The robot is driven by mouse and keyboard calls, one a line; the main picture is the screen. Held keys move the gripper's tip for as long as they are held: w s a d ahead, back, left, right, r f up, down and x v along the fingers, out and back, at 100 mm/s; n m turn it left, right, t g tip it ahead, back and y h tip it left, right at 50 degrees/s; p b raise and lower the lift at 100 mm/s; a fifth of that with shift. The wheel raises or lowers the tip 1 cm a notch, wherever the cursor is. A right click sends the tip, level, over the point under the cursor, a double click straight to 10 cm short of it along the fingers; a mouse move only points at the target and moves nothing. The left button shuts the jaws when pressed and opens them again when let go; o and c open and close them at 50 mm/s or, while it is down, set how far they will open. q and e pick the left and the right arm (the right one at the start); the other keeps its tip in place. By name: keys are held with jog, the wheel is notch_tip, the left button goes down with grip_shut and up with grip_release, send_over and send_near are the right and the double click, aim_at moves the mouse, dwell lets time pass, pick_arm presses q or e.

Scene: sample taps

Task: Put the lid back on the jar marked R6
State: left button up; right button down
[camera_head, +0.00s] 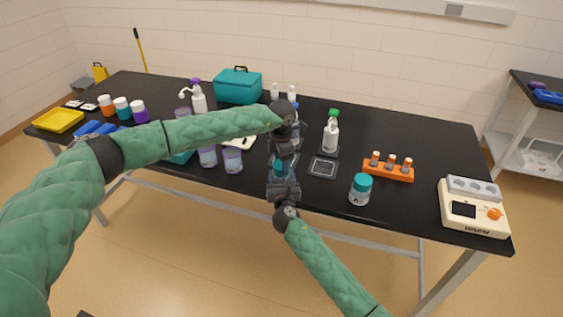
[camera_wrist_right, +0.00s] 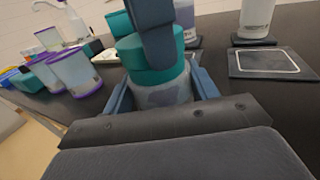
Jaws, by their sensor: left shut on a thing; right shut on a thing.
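A pale jar (camera_wrist_right: 160,93) stands upright between the fingers of my right gripper (camera_head: 283,186), which is shut on it. A teal lid (camera_wrist_right: 150,58) is directly above the jar and appears in line with its mouth; I cannot tell whether it is fully seated. It also shows between the grippers in the head view (camera_head: 279,169). My left gripper (camera_head: 283,158) comes from above and is shut on the lid, one dark finger covering part of it in the wrist view. The held jar's marking is not readable. Another teal-lidded jar (camera_head: 360,190) stands to the right, its label unclear.
An orange rack (camera_head: 388,173) of small vials and a beige machine (camera_head: 473,209) are at the right. Purple-rimmed cups (camera_head: 232,160) stand left of the grippers. A teal box (camera_head: 238,88) is behind.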

pick_arm(q)
jog(key=m, duration=0.6)
jog(key=shift+w+a, duration=0.15)
jog(key=m, duration=0.5)
jog(key=o, duration=1)
jog(key=shift+c, duration=0.2)
jog(key=shift+o, duration=0.5)
jog(key=shift+r, duration=2.25)
